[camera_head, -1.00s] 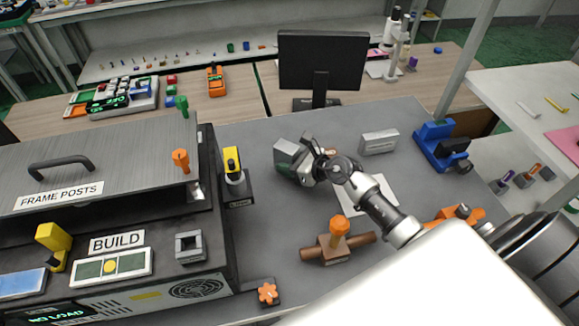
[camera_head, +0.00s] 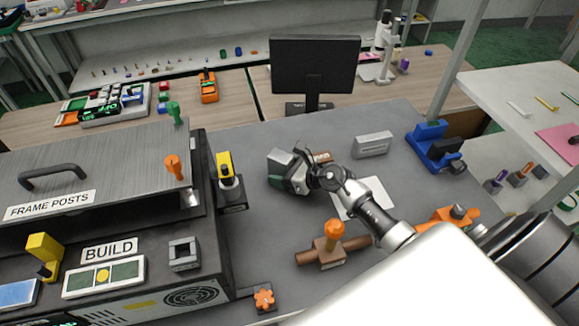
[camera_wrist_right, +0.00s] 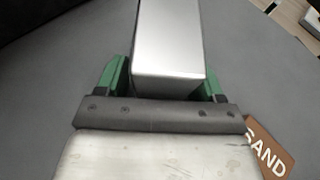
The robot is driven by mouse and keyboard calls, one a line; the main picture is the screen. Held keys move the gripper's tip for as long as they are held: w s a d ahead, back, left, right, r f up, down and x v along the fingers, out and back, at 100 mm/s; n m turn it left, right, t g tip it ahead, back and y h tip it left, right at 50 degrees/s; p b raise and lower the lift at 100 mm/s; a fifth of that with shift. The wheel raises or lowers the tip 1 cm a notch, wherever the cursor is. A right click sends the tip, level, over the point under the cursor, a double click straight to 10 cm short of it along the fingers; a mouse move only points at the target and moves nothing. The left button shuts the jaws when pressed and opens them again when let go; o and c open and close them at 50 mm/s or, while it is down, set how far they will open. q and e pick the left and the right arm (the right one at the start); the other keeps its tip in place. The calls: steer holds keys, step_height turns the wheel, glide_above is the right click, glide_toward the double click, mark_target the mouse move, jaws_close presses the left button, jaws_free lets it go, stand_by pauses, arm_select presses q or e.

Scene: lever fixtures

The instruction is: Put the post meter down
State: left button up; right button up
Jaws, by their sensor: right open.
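The post meter seems to be the silver-grey block (camera_wrist_right: 168,45) standing between my right gripper's green fingers (camera_wrist_right: 167,78) in the right wrist view. In the head view the block (camera_head: 281,160) is on or just above the grey bench, right of the yellow-topped post. My right gripper (camera_head: 287,174) is open around it, one finger on each side. I cannot tell whether a finger still touches it. The block's lower part is hidden by the gripper. My left gripper is not in view.
A brown SAND label (camera_wrist_right: 268,150) lies beside the gripper. A grey box (camera_head: 372,144), a blue fixture (camera_head: 432,145), a white sheet (camera_head: 372,192) and an orange-knobbed lever (camera_head: 333,240) are on the bench. The FRAME POSTS machine (camera_head: 100,165) stands left. Bare bench lies around the block.

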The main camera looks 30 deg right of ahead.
steer(key=b+v, duration=0.1)
steer(key=v, duration=1.1)
steer(key=shift+r, duration=0.15)
